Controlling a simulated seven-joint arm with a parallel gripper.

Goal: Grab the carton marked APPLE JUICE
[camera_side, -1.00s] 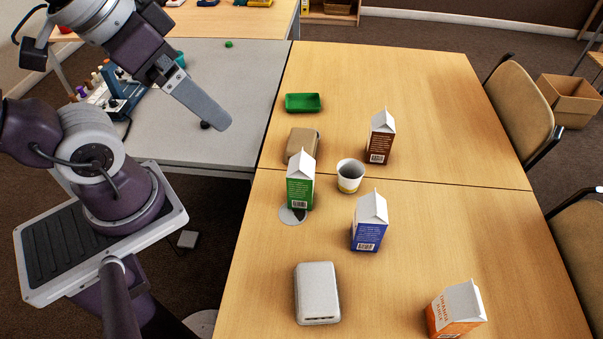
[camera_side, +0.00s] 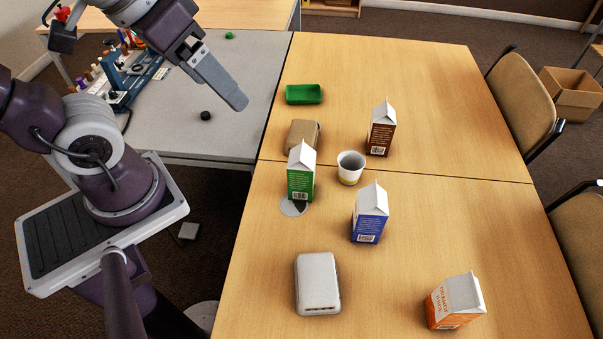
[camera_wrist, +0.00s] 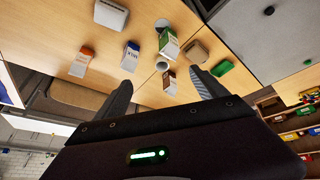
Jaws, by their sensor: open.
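Four cartons stand upright on the wooden table: a green one (camera_side: 300,181), a brown one (camera_side: 381,137), a blue one (camera_side: 369,220) and an orange one (camera_side: 452,306) marked ORANGE JUICE. I cannot read APPLE JUICE on any of them. The green carton (camera_wrist: 169,43), brown carton (camera_wrist: 169,81), blue carton (camera_wrist: 130,56) and orange carton (camera_wrist: 80,62) also show in the wrist view. My gripper (camera_side: 241,104) is open and empty, up and left of the cartons in the side view. Its two fingers (camera_wrist: 158,76) are spread apart in the wrist view.
A white cup (camera_side: 350,168) stands between the green and brown cartons. A tan box (camera_side: 310,134) is behind the green carton, with a green tray (camera_side: 304,95) farther back. A light grey box (camera_side: 317,284) lies in front. The table's right side (camera_side: 490,220) has free room.

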